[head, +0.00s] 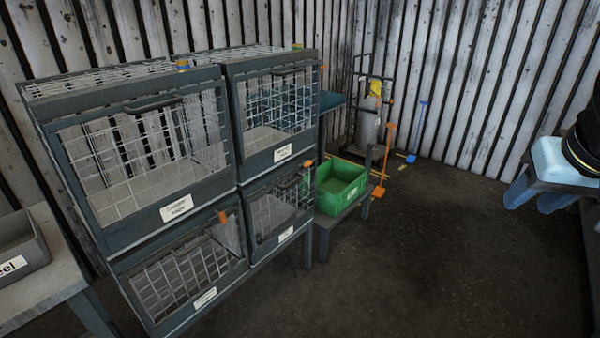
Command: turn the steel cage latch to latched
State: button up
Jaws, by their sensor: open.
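A rack of several dark-framed wire cages stands at left centre: upper left cage (145,155), upper right cage (275,105), lower left cage (185,275) and lower right cage (277,208). Each front has a white label, too small to read surely, so I cannot tell which is the steel cage. Small yellow tabs sit at the top edges of the upper left cage (183,65) and upper right cage (297,47). Orange tabs show by the lower left cage (222,217) and lower right cage (308,163). Whether these are latches, and their state, is unclear. My gripper is out of view.
A grey bin (20,255) ending in "eel" sits on a bench at left. A green crate (340,187) rests on a low stand right of the rack. A gas cylinder (369,128) stands behind. A blue-topped stool (560,165) is at right. The floor between is clear.

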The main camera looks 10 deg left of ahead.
aim_at(306, 163)
jog(key=u, duration=0.4)
jog(key=k, duration=0.1)
jog(key=z, duration=0.05)
jog(key=i, duration=1)
jog(key=u, duration=0.05)
